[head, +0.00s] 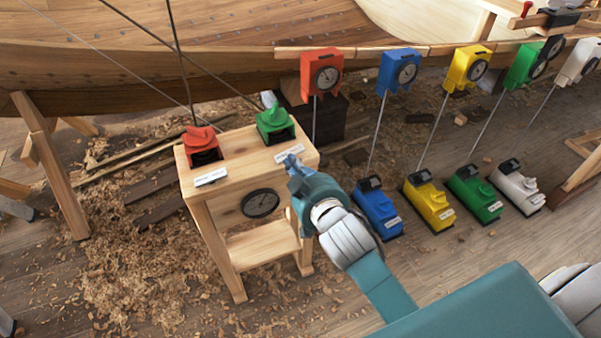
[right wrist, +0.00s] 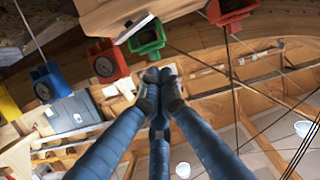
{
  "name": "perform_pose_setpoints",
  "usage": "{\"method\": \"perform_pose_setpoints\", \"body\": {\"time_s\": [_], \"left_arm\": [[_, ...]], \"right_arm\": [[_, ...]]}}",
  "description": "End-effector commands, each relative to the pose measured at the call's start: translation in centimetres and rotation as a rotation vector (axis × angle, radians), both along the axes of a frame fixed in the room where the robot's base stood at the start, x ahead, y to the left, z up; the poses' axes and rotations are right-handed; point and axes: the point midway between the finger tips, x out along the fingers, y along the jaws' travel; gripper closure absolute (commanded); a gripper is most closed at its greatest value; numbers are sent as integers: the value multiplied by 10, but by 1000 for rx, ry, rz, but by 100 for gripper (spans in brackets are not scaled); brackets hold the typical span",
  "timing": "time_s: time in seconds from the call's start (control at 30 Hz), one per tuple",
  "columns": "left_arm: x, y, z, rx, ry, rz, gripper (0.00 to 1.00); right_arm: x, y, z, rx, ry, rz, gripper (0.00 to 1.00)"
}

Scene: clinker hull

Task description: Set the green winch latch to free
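The green winch (head: 274,121) sits at the right end of a wooden stand (head: 240,162). Its green top piece stands over a dark opening, with a white label (head: 289,153) in front. The label is too small to read, and I cannot tell the latch's setting. The green winch also shows at the top of the right wrist view (right wrist: 149,40). My right gripper (head: 293,166) is just in front of the stand's right end, near that label and apart from the green winch. Its fingertips (right wrist: 158,76) are together with nothing between them. My left gripper is not in view.
A red winch (head: 202,144) sits left on the stand, with a dark dial (head: 260,203) on the front. Blue (head: 377,210), yellow (head: 430,202), green (head: 476,195) and white (head: 518,188) floor units stand to the right. Rods and ropes rise toward the hull (head: 130,75). Shavings cover the floor.

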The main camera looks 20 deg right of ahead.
Motion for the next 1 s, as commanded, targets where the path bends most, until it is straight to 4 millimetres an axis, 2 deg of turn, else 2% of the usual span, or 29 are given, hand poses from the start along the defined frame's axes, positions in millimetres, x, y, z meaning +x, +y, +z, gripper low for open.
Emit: {"method": "perform_pose_setpoints", "body": {"time_s": [0.17, 0.27, 0.63, 0.7, 0.8, 1.0], "left_arm": [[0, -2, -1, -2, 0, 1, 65], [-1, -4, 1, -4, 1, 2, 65], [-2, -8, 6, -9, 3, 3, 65], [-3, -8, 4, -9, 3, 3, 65], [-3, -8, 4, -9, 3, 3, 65], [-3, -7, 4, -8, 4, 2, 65]], "right_arm": [[10, 3, 0, -1, -13, 7, 100], [24, 2, -3, -2, -12, 7, 100], [99, 2, -21, -3, -11, 6, 100], [98, 1, -38, -1, -4, 5, 100], [97, -1, -50, -1, -6, 5, 100], [98, -3, -62, -1, -9, 6, 100]]}}
